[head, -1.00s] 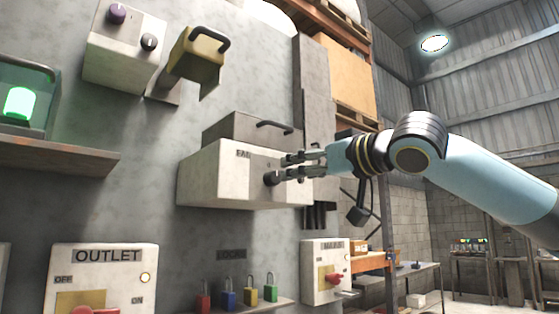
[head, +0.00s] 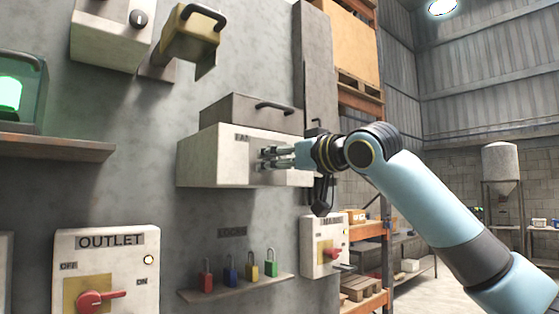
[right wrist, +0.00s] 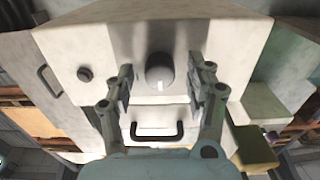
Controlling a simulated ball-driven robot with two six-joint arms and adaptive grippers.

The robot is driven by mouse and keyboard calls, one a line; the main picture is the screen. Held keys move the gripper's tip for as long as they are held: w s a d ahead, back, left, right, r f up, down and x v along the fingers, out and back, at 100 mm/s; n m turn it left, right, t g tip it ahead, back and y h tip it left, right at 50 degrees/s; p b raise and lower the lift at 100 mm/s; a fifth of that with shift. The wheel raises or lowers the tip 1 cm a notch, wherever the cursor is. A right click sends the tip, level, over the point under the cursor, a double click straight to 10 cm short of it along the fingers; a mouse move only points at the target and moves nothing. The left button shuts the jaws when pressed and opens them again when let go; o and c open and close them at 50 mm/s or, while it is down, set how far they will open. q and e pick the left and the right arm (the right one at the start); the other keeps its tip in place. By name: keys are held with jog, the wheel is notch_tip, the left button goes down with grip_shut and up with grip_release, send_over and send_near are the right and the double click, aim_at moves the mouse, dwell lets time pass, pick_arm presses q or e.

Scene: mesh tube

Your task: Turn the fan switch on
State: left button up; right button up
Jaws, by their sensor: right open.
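The fan box (head: 215,160), white with a FAN label, juts from the grey wall in the middle of the head view. Its grey lid (head: 240,113) stands above it. In the right wrist view the dark round knob (right wrist: 160,70) with a white mark sits on the box's face. My right gripper (head: 265,158) is at the face of the box, its fingers hiding the knob in the head view. In the wrist view my right gripper (right wrist: 166,78) is open, one finger on each side of the knob; contact cannot be told. My left gripper is not in view.
Below are the OUTLET box (head: 125,260) with a red switch (head: 95,300), a shelf (head: 235,287) of coloured padlocks, and the main switch box (head: 318,258). A yellow box (head: 190,40) with a handle is above. A wooden shelf (head: 60,147) is at left.

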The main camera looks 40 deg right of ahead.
grip_shut()
jog(key=shift+m, duration=0.5)
jog(key=m, duration=1.1)
jog(key=shift+r, duration=0.1)
dwell(0.4)
